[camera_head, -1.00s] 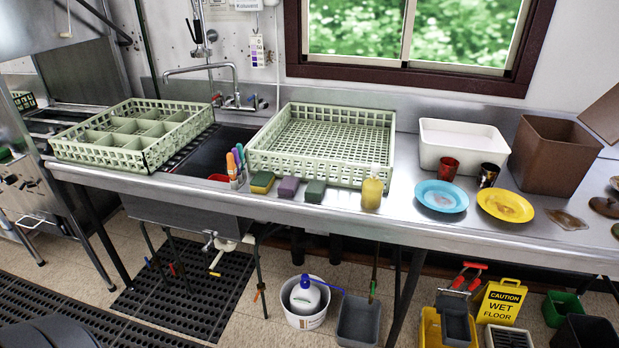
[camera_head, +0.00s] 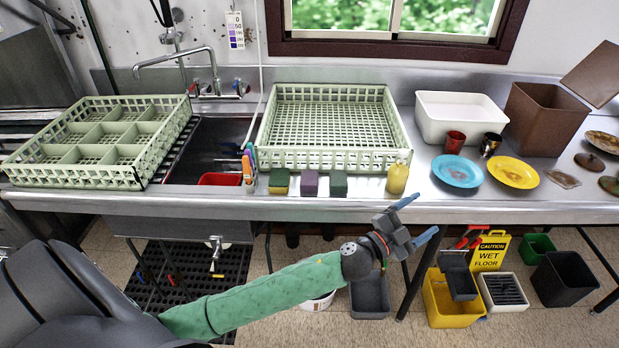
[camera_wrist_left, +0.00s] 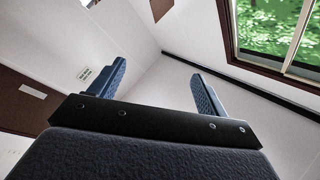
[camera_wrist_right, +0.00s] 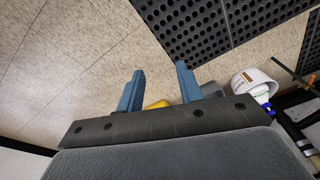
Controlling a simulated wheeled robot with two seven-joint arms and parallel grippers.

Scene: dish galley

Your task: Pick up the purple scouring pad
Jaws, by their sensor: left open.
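The purple scouring pad (camera_head: 310,184) stands near the front edge of the steel counter in the head view, between a yellow-and-green sponge (camera_head: 279,182) and a dark green pad (camera_head: 338,184). My left gripper (camera_head: 418,217) is open and empty, in front of the counter edge, to the right of the purple pad and apart from it. The left wrist view shows its spread fingers (camera_wrist_left: 157,75) with only walls and a window beyond. My right gripper (camera_wrist_right: 158,78) shows only in its own wrist view, its fingers apart and empty above the floor.
A green dish rack (camera_head: 330,160) stands behind the pads. Markers (camera_head: 248,165) stand left of them and a yellow soap bottle (camera_head: 398,178) right. Blue (camera_head: 457,171) and yellow (camera_head: 513,172) plates lie farther right. A narrow counter strip before the pads is clear.

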